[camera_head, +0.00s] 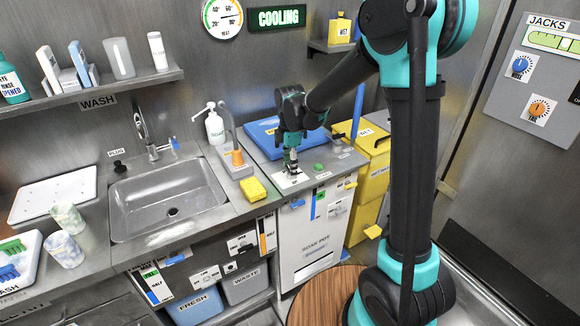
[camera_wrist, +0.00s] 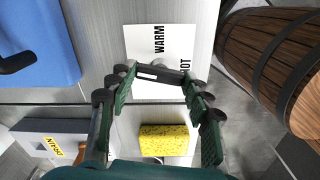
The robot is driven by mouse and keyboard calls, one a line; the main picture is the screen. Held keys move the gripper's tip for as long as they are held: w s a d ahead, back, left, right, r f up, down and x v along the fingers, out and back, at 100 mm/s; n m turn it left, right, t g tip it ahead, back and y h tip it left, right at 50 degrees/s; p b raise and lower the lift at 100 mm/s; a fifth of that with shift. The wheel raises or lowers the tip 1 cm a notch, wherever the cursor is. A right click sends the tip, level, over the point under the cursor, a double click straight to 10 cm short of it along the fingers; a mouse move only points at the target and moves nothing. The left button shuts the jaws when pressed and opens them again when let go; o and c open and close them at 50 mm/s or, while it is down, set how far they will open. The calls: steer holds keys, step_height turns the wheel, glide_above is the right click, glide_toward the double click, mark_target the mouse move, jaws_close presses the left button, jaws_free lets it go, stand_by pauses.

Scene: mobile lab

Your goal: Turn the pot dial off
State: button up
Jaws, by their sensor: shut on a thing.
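A white plate (camera_head: 287,181) printed WARM and HOT lies on the counter top above the soak pot cabinet (camera_head: 307,235). It also shows in the wrist view (camera_wrist: 143,42). My gripper (camera_head: 291,170) reaches down onto this plate. In the wrist view my gripper (camera_wrist: 158,78) has its green fingers set apart on either side of a dark bar, the pot dial (camera_wrist: 158,73), and is shut on it. The fingers partly cover the plate, and the dial's pointer cannot be made out. In the head view my gripper hides the dial.
A yellow sponge (camera_head: 253,189) lies left of the gripper, near the sink (camera_head: 168,200). A green button (camera_head: 318,167) is close on the right. A blue lid (camera_head: 283,137) lies behind. A round wooden top (camera_head: 325,295) stands in front.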

steer(key=shift+n, duration=1.2)
steer(key=o, duration=1.2)
steer(key=shift+c, duration=0.2)
steer(key=shift+r, duration=0.1)
step_height(320, 180, up, 12)
